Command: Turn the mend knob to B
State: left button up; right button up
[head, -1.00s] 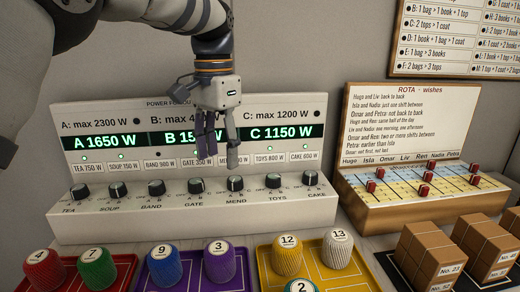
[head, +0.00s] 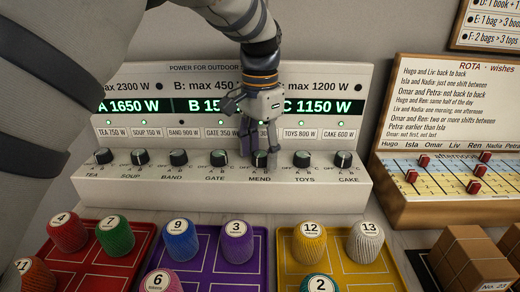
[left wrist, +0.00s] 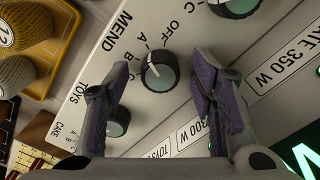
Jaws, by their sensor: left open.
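The mend knob (head: 260,160) is a black dial with a grey-green face on the sloped front of the power panel (head: 150,192). It shows closely in the left wrist view (left wrist: 160,72), with OFF, A, B and C around it. Its white mark faces the lettered side, near A and B; I cannot tell exactly which. My left gripper (head: 257,157) is open and points down at this knob. In the left wrist view its two purple-grey fingers (left wrist: 160,85) stand on either side of the knob, apart from it. The head view shows the fingers partly covering the knob.
The gate knob (head: 218,159) and toys knob (head: 302,159) flank the mend knob closely. Coloured trays of numbered spools, including a purple tray (head: 262,258), lie in front of the panel. The ROTA board (head: 432,213) stands at the right.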

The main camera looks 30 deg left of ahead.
pick_arm(q)
jog(key=c, duration=1.2)
pick_arm(e)
jog(key=shift+w, duration=0.1)
jog(key=shift+r, duration=0.1)
pick_arm(q)
jog(key=n, duration=0.2)
jog(key=shift+r+n+p, duration=0.1)
jog(key=shift+n+p, duration=0.3)
jog(key=n, duration=0.4)
jog(key=shift+n, duration=0.4)
pick_arm(e)
jog(key=shift+w+r+t, duration=0.4)
jog(key=shift+w+r, duration=0.35)
jog(key=shift+w, duration=0.15)
pick_arm(q)
jog(key=o, duration=1.2)
